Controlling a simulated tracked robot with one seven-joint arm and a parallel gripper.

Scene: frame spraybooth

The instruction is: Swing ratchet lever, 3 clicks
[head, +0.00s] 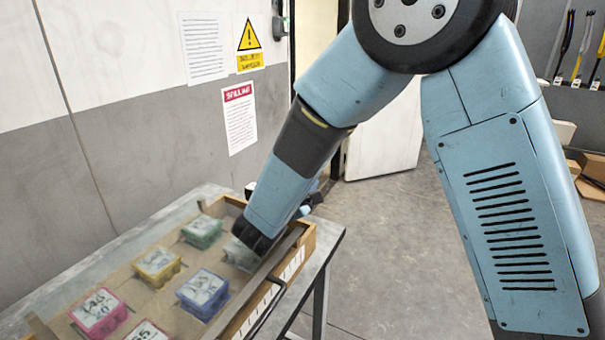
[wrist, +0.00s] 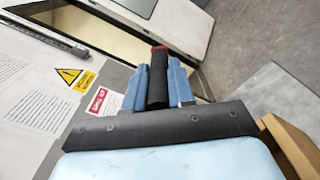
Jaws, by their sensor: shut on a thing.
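The ratchet lever's black grip (wrist: 158,80) with a red end shows in the wrist view. It stands between the two blue fingers of my gripper (wrist: 159,70), which are shut on it, one on each side. The grip's red end sticks out past the fingertips. The rest of the lever and its ratchet are hidden. In the head view my arm covers most of the gripper and the lever; only a small blue and dark part shows behind my wrist.
A table (head: 335,232) bears a wooden-edged tray (head: 309,240) with several coloured boxes, including a blue one (head: 203,294) and a green one (head: 202,232). My forearm reaches over its far right corner. A grey wall (head: 130,155) with signs stands at left. Floor at right is open.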

